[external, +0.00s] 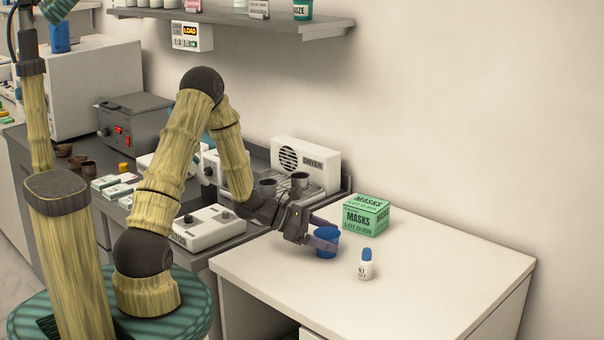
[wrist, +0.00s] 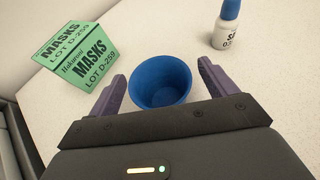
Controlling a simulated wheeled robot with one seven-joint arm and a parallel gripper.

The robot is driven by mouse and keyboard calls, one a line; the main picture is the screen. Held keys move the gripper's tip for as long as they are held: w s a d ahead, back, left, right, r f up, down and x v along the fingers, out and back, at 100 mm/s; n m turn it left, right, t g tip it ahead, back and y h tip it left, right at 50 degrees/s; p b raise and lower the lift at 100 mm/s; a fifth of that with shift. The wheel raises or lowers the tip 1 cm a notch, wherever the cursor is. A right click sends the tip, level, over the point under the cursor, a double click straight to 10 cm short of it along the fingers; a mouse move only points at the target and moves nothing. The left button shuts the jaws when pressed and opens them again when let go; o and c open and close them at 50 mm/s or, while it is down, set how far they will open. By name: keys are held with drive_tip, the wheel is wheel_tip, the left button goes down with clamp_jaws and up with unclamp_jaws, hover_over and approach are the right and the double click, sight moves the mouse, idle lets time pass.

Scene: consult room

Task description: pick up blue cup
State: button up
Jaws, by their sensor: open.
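The blue cup (external: 328,240) stands upright on the white desk (external: 440,262), near its left side. In the wrist view the cup (wrist: 160,82) shows its open, empty inside. My gripper (external: 323,232) is low over the desk with its two purple fingers apart. In the wrist view the gripper (wrist: 157,88) has one finger on each side of the cup, with a small gap visible beside each. One finger covers part of the cup in the external view.
A green masks box (external: 366,215) stands behind the cup, close to the wall. A small white bottle with a blue cap (external: 366,264) stands right of the cup. A dryer (external: 305,165) and metal cups stand on the grey counter. The desk's right side is clear.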

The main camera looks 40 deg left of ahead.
idle(0.5)
drive_tip(key=c, duration=1)
